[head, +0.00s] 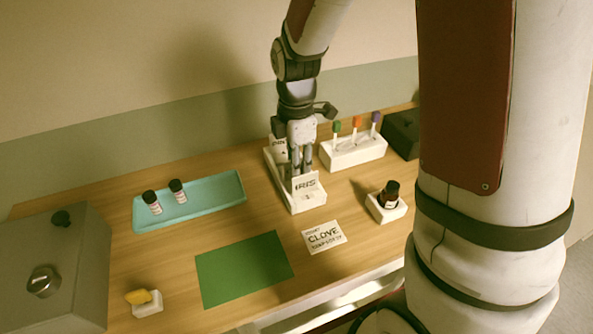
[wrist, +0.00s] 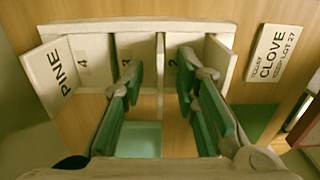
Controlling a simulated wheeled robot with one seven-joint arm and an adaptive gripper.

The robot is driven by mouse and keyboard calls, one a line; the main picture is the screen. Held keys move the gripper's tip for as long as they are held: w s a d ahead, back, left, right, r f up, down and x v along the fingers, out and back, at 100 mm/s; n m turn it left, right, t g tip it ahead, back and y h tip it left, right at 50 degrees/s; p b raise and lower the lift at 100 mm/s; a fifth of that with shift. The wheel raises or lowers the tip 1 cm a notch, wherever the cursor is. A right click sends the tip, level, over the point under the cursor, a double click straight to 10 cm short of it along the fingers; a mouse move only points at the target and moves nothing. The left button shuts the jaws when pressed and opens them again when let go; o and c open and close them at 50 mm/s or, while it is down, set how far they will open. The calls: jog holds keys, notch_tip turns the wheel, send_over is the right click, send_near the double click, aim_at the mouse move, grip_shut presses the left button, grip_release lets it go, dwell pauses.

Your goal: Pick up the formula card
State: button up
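A white card printed CLOVE (head: 324,237) lies flat on the table in front of the white rack, and in the wrist view it shows at the right (wrist: 272,54).
A green mat (head: 244,269) lies left of the card, and a dark bottle (head: 390,194) stands in a white holder to its right. A teal tray (head: 222,203) holds two small bottles. A white stand (head: 352,152) holds colored-top sticks. A grey box (head: 75,270) stands at left.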

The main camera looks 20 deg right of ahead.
jog(key=shift+f, duration=0.5)
grip_shut()
notch_tip(320, 180, up, 10)
jog(key=shift+r, duration=0.1)
dwell(0.5)
